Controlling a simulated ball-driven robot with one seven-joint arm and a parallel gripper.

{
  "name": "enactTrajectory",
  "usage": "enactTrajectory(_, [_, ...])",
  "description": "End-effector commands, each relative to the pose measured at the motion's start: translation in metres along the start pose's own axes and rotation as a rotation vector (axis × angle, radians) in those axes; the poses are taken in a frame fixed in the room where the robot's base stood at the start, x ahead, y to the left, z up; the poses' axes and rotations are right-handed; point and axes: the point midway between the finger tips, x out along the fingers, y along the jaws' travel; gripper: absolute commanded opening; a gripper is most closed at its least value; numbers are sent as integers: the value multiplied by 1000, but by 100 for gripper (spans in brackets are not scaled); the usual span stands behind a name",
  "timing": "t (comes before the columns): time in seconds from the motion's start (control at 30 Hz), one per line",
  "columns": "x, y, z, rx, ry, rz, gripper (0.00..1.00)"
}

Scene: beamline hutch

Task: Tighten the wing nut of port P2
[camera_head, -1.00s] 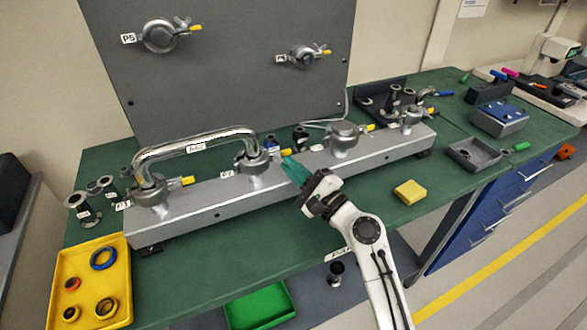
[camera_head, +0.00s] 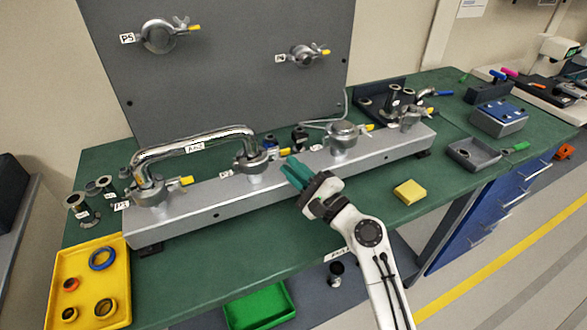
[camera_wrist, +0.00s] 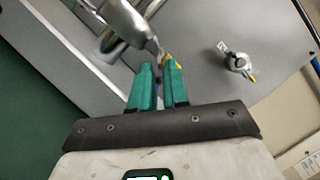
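The P2 clamp (camera_head: 252,162) joins the right end of the bent metal pipe (camera_head: 195,145) to the long silver manifold. Its label (camera_head: 226,174) is at its left, small and hard to read. Its yellow wing nut (camera_head: 285,152) points right. My gripper (camera_head: 288,166) has teal fingers just below and in front of this wing nut. In the wrist view, the fingers (camera_wrist: 159,67) stand a narrow gap apart. The yellow wing nut (camera_wrist: 170,60) shows at the right fingertip, partly hidden; I cannot tell whether they touch. I see nothing clamped.
The manifold (camera_head: 215,200) also bears other clamps, including one to the right (camera_head: 343,135). A yellow tray (camera_head: 65,310) with rings lies at the left. A yellow block (camera_head: 409,192) lies on the green bench (camera_head: 200,270). A grey panel (camera_head: 225,65) stands behind.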

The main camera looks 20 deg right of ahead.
Motion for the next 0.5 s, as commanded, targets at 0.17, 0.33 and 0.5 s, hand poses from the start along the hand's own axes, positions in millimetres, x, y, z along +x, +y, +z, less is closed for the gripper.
enactTrajectory(0.17, [-29, 3, -2, -1, 4, 2, 15])
enactTrajectory(0.33, [-63, 3, -4, 0, 5, 2, 15])
enactTrajectory(0.5, [-89, 2, -3, 0, 6, 1, 15])
